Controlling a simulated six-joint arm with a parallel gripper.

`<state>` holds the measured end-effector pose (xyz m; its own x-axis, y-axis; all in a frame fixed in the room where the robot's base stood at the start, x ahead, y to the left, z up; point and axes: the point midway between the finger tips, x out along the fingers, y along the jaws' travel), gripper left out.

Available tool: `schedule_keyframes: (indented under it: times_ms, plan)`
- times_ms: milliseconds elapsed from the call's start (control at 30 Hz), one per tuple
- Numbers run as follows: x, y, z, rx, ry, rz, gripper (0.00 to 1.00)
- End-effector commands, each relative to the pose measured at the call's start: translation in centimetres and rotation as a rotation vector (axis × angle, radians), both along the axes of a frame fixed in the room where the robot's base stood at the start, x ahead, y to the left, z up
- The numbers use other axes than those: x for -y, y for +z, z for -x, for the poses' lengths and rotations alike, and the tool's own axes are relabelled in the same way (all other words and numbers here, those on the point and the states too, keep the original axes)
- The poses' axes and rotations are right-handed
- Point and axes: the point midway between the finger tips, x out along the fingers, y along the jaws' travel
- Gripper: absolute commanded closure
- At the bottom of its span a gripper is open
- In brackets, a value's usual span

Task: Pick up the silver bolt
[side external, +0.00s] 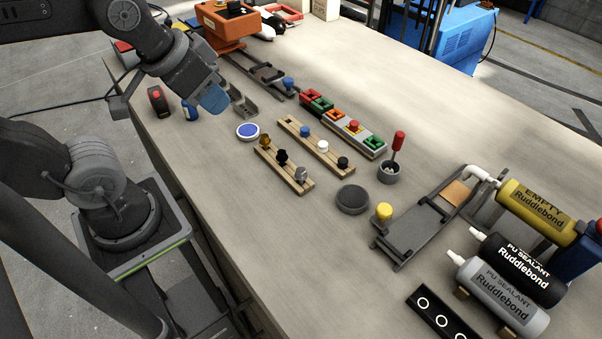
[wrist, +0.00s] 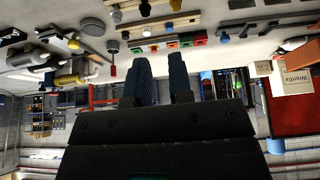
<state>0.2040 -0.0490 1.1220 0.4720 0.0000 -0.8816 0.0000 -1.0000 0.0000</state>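The silver bolt (side external: 301,174) stands upright at the near right end of the front wooden rack (side external: 283,166), beside a black bolt (side external: 282,157) and a gold one (side external: 264,141). In the wrist view, which looks upside down, the bolt (wrist: 117,15) is small near the top edge. My gripper (side external: 214,100) is up and to the left of the rack in the side view, well apart from the bolt. In the wrist view my gripper (wrist: 160,62) shows two blue fingers with an empty gap between them.
A second wooden rack (side external: 315,148) and a row of coloured blocks (side external: 342,128) lie behind. A blue-topped disc (side external: 248,131) and a dark round puck (side external: 352,198) sit nearby. A metal frame (side external: 415,235) and sealant cartridges (side external: 500,290) stand at right.

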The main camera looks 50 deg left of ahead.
Motion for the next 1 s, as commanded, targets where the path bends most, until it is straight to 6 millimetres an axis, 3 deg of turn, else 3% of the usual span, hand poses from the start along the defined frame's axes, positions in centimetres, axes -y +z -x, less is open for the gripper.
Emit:
schedule_keyframes:
  times_ms: [267,567,667,767,1000]
  plan:
    - [0.0,0.0,0.0,0.0,0.0,0.0,0.53]
    - [0.2,0.1,-0.3,-0.013,-0.035,-0.014,0.52]
    - [0.8,0.3,-1.2,-0.061,-0.167,-0.066,0.52]
    - [2.0,0.4,-2.9,-0.138,-0.406,-0.149,0.52]
    - [6.2,-0.7,-7.4,-0.311,-1.091,-0.322,0.52]
